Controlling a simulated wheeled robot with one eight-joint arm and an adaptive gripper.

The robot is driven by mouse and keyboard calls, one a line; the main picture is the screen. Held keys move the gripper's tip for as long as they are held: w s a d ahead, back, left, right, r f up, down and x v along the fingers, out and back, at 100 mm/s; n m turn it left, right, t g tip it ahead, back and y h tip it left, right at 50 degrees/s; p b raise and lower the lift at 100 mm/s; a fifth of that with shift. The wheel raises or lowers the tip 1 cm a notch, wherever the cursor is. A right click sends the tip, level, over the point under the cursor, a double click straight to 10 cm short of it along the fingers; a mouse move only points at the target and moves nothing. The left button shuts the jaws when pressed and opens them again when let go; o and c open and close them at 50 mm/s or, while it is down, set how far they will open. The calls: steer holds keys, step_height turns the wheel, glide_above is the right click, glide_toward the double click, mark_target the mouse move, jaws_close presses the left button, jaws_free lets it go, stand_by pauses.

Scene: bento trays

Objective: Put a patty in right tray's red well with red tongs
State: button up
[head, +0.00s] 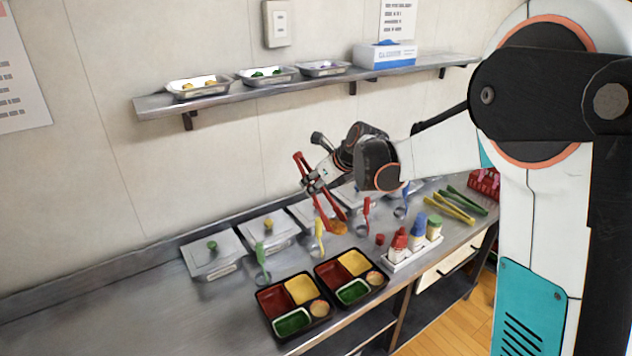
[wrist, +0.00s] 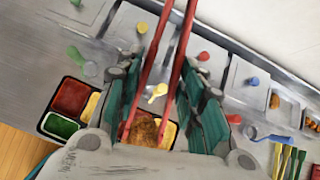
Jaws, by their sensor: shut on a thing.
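My gripper (head: 317,182) is shut on the red tongs (head: 328,207), which point down over the counter. A brown patty (head: 339,228) is between the tong tips; it also shows in the wrist view (wrist: 144,129) between the two red arms. The right tray (head: 374,291) is black, with a red well (head: 330,271) at its left, a yellow well at the back and a green one in front. The patty appears above and behind this tray in the head view. In the wrist view my gripper and the patty hide much of the right tray.
The left tray (head: 269,325) stands beside the right one, with similar wells. Lidded containers (head: 212,254) and coloured ladles (head: 319,240) line the back. A bottle rack (head: 413,254) and green and yellow tongs (head: 450,207) lie to the right. A shelf (head: 215,100) hangs above.

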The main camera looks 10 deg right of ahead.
steer(key=shift+f, duration=0.1)
stand_by(0.6)
step_height(320, 180, down, 17)
steer(key=b, duration=1.2)
steer(key=shift+a+f, duration=0.1)
steer(key=shift+f, duration=0.1)
steer(key=shift+f, duration=0.1)
steer(key=shift+c, duration=0.3)
steer(key=o, duration=0.9)
